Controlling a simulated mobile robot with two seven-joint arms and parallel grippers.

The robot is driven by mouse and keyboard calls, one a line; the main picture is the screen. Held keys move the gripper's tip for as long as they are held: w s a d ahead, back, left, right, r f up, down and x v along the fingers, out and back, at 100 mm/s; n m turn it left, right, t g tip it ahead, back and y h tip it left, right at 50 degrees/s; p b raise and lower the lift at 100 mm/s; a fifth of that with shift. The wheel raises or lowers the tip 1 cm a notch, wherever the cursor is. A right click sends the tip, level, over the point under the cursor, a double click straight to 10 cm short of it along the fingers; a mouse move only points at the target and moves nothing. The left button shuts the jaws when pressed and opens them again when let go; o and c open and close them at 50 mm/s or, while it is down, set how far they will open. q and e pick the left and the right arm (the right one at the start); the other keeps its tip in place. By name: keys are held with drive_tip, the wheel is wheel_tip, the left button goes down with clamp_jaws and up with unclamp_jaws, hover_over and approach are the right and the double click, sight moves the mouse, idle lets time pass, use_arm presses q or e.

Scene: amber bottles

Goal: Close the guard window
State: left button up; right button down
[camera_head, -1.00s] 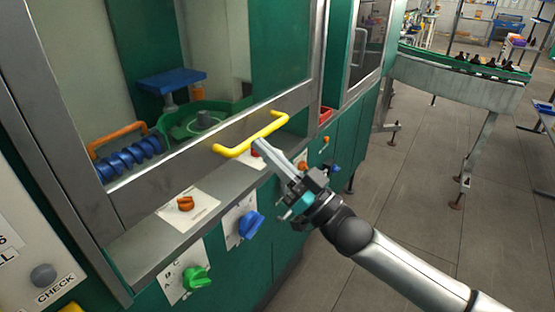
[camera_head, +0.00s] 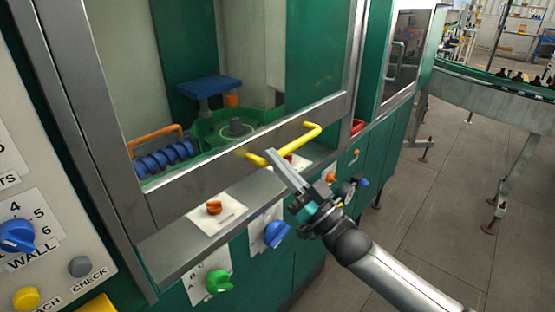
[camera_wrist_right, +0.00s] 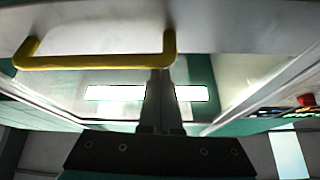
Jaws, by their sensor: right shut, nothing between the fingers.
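The guard window is a clear pane in a grey metal frame (camera_head: 180,195) on the green machine. Its yellow handle (camera_head: 300,142) is on the bottom rail and also shows in the wrist view (camera_wrist_right: 95,62). My right gripper (camera_head: 272,156) is shut and empty, its fingertips close to the handle's left end in the head view. In the wrist view the shut fingers (camera_wrist_right: 160,78) lie by the handle's right end; I cannot tell whether they touch it. A narrow sloping ledge runs below the window's bottom rail. My left gripper is out of view.
Orange (camera_head: 214,208), blue (camera_head: 277,234) and green (camera_head: 219,281) knobs stick out below the window, near my right arm. A control panel (camera_head: 60,235) stands at the left. A conveyor (camera_head: 490,95) with bottles is at the back right.

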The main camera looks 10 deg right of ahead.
drive_tip(key=shift+f, duration=0.15)
wheel_tip(320, 180, down, 16)
drive_tip(key=b, duration=1.2)
